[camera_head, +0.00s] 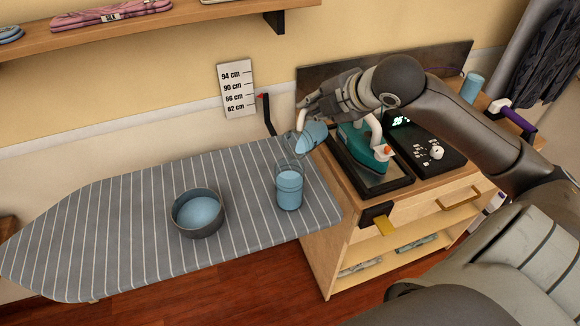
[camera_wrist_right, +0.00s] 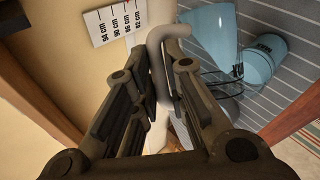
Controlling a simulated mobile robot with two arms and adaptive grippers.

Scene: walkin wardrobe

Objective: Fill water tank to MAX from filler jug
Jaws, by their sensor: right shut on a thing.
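The filler jug (camera_head: 314,133) is a clear vessel with blue water, tilted with its mouth down and to the left. My right gripper (camera_head: 304,108) is shut on its pale handle (camera_wrist_right: 166,75), and the jug's blue body (camera_wrist_right: 208,28) hangs beyond the fingers in the wrist view. The water tank (camera_head: 289,190) is a clear cylinder standing on the ironing board just below the jug, with blue water in it. In the wrist view the tank (camera_wrist_right: 264,62) carries a small dark marking. I cannot tell the exact water level or whether water is flowing. My left gripper is out of view.
A dark bowl of water (camera_head: 184,227) stands on the striped ironing board (camera_head: 110,235). A teal iron (camera_head: 362,155) sits on a dark tray on the wooden cabinet (camera_head: 330,235). A height scale (camera_head: 237,88) is on the wall. The board's left part is clear.

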